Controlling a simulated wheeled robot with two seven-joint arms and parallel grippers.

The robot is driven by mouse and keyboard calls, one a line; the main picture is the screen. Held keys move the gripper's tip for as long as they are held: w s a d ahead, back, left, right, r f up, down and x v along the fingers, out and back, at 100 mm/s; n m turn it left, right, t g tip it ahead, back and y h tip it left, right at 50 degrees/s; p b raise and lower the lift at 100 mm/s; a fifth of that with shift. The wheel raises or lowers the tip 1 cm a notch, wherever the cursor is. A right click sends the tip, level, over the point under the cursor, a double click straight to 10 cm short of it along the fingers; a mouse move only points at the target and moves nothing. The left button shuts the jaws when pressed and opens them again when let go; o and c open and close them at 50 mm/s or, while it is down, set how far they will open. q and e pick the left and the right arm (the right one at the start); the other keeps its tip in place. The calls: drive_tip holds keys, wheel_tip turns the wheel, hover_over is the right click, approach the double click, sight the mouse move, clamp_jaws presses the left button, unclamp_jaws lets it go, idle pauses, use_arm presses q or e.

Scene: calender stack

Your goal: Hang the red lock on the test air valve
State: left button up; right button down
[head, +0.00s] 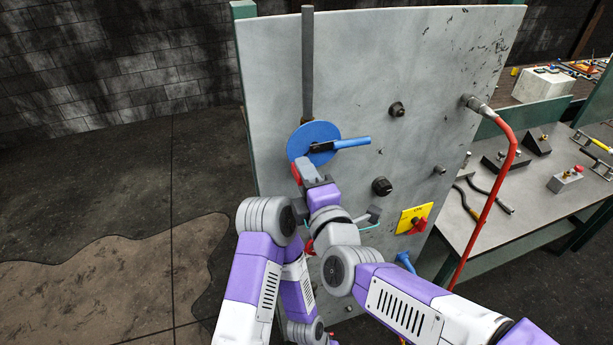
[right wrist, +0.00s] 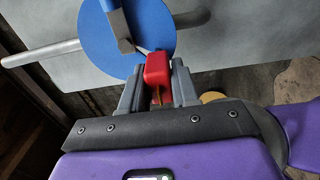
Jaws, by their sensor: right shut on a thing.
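The red lock (head: 296,172) is held in my right gripper (head: 306,172), close below the blue disc. In the right wrist view the red lock body (right wrist: 158,70) sits between the two grey fingers (right wrist: 158,92). Its upper end is near or against the disc's lower edge; I cannot tell whether they touch. What looks like the test air valve is a blue disc (head: 309,136) with a blue handle (head: 351,142) pointing right, on a grey pipe (head: 307,60). The disc also shows in the right wrist view (right wrist: 97,40). The lock's shackle is not clearly seen. My left gripper is not visible.
A workbench (head: 500,218) with tools stands at right. My left arm is close beside my right wrist. Floor at left is open.

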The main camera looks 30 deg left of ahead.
drive_tip(key=shift+w+a, duration=0.15)
drive_tip(key=shift+c, duration=2.2)
unclamp_jaws()
drive_tip(key=shift+b+v, duration=0.3)
drive_tip(key=shift+v, duration=1)
drive_tip(key=v, duration=0.4)
